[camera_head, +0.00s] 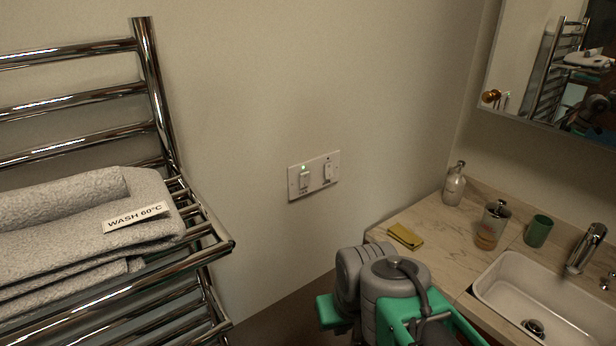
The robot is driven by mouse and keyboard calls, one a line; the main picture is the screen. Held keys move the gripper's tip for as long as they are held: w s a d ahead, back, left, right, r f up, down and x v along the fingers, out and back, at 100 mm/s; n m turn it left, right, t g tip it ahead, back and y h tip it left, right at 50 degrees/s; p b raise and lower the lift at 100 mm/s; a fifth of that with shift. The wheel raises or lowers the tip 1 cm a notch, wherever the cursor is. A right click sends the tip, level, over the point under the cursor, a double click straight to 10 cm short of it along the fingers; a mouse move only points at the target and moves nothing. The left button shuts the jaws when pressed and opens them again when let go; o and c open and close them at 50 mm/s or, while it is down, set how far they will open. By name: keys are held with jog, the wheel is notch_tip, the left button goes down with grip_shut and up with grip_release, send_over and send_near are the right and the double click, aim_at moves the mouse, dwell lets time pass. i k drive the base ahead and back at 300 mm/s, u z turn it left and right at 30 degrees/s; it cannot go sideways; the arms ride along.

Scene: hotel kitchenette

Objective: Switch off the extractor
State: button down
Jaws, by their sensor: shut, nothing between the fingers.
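A white double switch plate (314,176) is fixed to the wall in the middle of the head view. Its left switch (305,181) has a lit green light above it and a small label below that is too small to read. Its right switch (328,172) has a dark, unlit indicator above it. I cannot tell from the labels which one is the extractor's. My grey and green arm (388,290) shows at the bottom, below and right of the plate and apart from it. I cannot make out my gripper's fingers in this view.
A chrome towel rail (155,90) with folded grey towels (60,230) juts out at left. At right, a counter (425,225) holds a yellow cloth (406,236), soap bottle (454,184), dispenser (492,225), green cup (538,231) and basin (540,290). Wall around the plate is clear.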

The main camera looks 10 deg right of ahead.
aim_at(304, 176)
jog(key=k, duration=0.8)
jog(key=u, duration=0.75)
jog(key=i, duration=0.5)
